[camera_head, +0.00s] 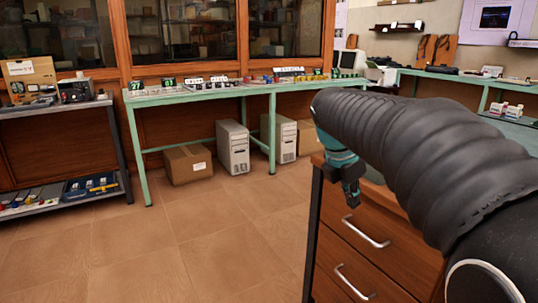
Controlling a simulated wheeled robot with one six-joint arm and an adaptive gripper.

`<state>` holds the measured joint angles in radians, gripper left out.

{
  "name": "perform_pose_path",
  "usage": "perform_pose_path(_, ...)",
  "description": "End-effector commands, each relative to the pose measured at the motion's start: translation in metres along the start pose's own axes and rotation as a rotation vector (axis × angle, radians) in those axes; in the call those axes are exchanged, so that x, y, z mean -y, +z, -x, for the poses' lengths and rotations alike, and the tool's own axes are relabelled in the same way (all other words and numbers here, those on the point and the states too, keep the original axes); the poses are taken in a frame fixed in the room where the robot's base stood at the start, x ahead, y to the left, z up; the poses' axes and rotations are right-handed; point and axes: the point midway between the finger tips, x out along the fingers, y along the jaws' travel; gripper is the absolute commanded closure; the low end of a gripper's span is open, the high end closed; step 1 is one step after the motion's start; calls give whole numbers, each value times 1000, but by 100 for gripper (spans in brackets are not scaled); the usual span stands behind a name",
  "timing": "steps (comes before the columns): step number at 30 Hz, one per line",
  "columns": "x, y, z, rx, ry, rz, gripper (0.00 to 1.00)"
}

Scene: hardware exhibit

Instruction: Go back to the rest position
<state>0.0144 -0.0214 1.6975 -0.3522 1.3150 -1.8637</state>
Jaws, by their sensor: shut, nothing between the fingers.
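My arm, in a black ribbed sleeve, reaches in from the lower right in the head view. At its end my gripper (350,192) hangs downward, a teal body with dark fingers, in front of the left end of the wooden drawer cabinet. It is shut and I see nothing held in it. The arm covers part of the cabinet top behind it.
The wooden drawer cabinet (335,237) with silver handles stands close at right. A green bench (200,93) runs along the glass cabinets, with computer towers (233,148) and a cardboard box (187,164) beneath. A grey shelf cart (125,150) stands left. The tiled floor (180,245) between is clear.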

Motion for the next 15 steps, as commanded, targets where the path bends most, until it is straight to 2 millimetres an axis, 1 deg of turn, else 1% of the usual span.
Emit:
perform_pose_path(3, -5, 0, -1, -3, 25, -177, 100)
perform_pose_path(5, -8, -5, -6, -18, 33, -294, 100)
perform_pose_path(7, -8, -13, -16, -40, 33, -434, 100)
perform_pose_path(11, -1, -32, -31, -87, 32, -701, 100)
perform_pose_path(15, 17, -55, -39, -147, 32, -997, 100)
